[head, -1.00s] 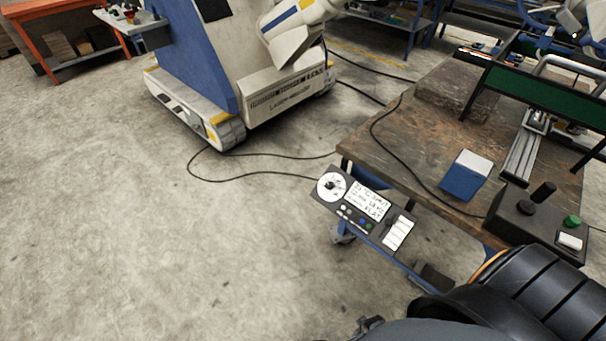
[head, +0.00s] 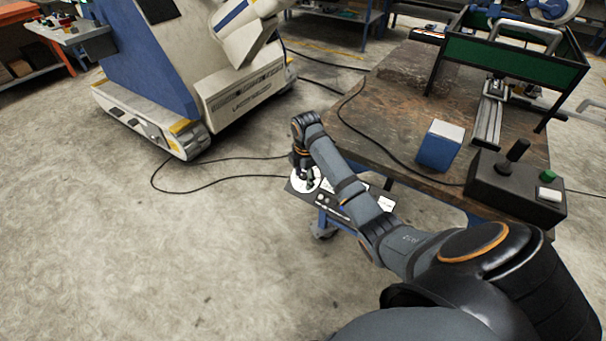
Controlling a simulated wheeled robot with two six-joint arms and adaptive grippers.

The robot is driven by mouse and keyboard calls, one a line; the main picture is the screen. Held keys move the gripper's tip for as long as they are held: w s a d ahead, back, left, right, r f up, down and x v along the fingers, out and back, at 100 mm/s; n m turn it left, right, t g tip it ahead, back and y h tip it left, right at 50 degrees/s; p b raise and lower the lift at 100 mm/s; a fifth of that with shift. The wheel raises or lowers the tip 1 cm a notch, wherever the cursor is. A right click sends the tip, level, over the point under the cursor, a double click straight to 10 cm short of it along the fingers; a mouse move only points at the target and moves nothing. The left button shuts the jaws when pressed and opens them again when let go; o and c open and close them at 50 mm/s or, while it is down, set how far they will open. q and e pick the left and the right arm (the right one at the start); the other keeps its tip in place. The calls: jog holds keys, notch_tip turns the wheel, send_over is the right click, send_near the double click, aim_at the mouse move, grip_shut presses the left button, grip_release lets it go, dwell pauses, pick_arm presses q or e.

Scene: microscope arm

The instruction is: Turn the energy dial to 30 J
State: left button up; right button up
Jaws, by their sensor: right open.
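The energy dial (head: 297,185) is a round white disc at the left end of a dark control panel (head: 328,206), fixed at the front left corner of the table. My right arm reaches over the panel from the lower right and covers much of its display. My right gripper (head: 309,182) points down at the dial and is open. Its fingers are over the dial's middle and hide the knob; I cannot tell whether they touch it. The dial's setting cannot be read. My left gripper is not in view.
The brown worktable (head: 385,125) holds a blue box (head: 439,145), a black joystick box (head: 515,185) and a green-panelled frame (head: 530,62). A large white and blue machine (head: 190,75) stands behind left. A black cable (head: 220,190) lies across the floor. Open floor is at left.

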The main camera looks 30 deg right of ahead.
aim_at(303, 175)
jog(key=w+d+r+n, duration=0.3)
jog(key=w+r+n, duration=0.1)
jog(key=r, duration=0.3)
jog(key=shift+y, duration=0.3)
jog(key=f, duration=0.7)
jog(key=f+b, duration=0.1)
jog(key=f, duration=0.2)
jog(key=shift+w+a+f, duration=0.1)
jog(key=shift+a+f, duration=0.1)
jog(key=shift+a, duration=0.1)
jog(key=shift+c, duration=0.4)
